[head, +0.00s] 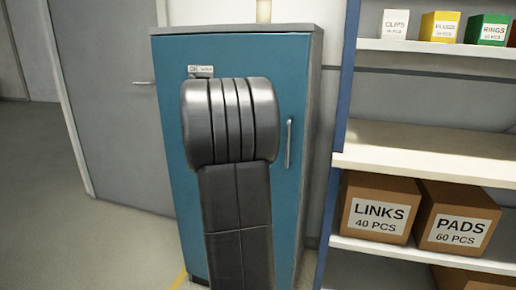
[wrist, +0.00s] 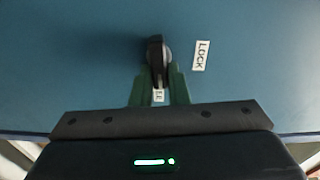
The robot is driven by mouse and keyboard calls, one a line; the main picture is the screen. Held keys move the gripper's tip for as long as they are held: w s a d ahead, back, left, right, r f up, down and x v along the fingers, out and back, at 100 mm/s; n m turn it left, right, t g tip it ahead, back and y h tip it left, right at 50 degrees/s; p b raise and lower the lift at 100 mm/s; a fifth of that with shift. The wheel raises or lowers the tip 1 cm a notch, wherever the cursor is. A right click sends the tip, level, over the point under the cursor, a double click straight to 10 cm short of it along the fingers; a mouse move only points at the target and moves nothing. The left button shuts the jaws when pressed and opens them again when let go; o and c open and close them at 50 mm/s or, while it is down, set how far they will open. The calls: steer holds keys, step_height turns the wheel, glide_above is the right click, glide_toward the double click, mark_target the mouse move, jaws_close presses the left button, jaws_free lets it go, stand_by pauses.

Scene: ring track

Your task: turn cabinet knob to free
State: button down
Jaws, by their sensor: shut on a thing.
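The blue cabinet (head: 170,110) stands ahead in the head view, its door shut. My own arm covers the middle of the door there, hiding the knob and my gripper. In the wrist view, the dark knob (wrist: 154,48) sits on the blue door, its long grip running roughly up and down the picture. My gripper (wrist: 158,76) has its green fingers on either side of the knob's lower end and is shut on it. A LOCK label (wrist: 201,55) is right of the knob. Another label (wrist: 158,95), ending in "EE", is partly hidden between the fingers.
The cabinet has a vertical handle (head: 288,143) on its right side. A shelf unit (head: 420,145) stands close on the right, with LINKS (head: 378,211) and PADS (head: 458,225) boxes on it. A grey door (head: 105,90) is behind on the left. Floor is open at left.

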steer(key=shift+f+m+b, duration=0.1)
steer(key=shift+m+b, duration=0.3)
steer(key=shift+m, duration=0.3)
steer(key=c, duration=1.4)
jaws_free()
steer(key=shift+s, duration=0.15)
steer(key=p+v, duration=0.1)
steer(key=v, duration=1.2)
steer(key=shift+s, duration=0.3)
steer(key=shift+w, duration=0.15)
